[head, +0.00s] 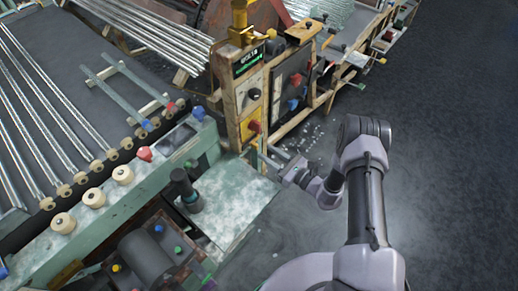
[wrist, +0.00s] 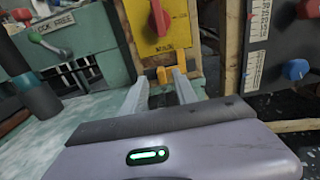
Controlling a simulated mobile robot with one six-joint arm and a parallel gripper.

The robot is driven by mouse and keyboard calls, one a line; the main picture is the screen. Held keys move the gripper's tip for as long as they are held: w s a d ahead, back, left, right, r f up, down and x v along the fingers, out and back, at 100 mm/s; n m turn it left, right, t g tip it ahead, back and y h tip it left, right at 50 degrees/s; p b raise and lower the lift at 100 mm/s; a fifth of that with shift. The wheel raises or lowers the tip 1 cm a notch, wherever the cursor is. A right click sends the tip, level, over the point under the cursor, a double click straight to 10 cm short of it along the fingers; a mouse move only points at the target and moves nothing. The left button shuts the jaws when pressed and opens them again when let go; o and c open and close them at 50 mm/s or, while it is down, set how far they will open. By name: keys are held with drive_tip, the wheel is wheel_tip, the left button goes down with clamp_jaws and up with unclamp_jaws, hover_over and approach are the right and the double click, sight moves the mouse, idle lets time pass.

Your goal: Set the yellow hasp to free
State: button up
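A small yellow-orange piece, which looks like the yellow hasp (wrist: 163,74), shows in the wrist view at the foot of a yellow panel (wrist: 142,42). My gripper (wrist: 160,84) is open, its two grey fingers pointing at the hasp. The hasp shows in the gap at the fingertips; I cannot tell if they touch it. Whether it stands at lock or free I cannot read. In the head view my gripper (head: 269,156) is at the lower front of the wooden-framed control post, and the hasp cannot be made out there.
A red knob (wrist: 160,16) sits on the yellow panel above the fingers. A "FREE" label (wrist: 52,27) and a green-knobbed lever (wrist: 36,37) are at left. A dark cylinder (head: 184,188) stands on the green bench (head: 238,200). Open floor (head: 450,150) lies right.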

sight(258, 147)
drive_tip(key=b+x, duration=0.1)
drive_tip(key=x, duration=0.4)
clamp_jaws()
idle(1.4)
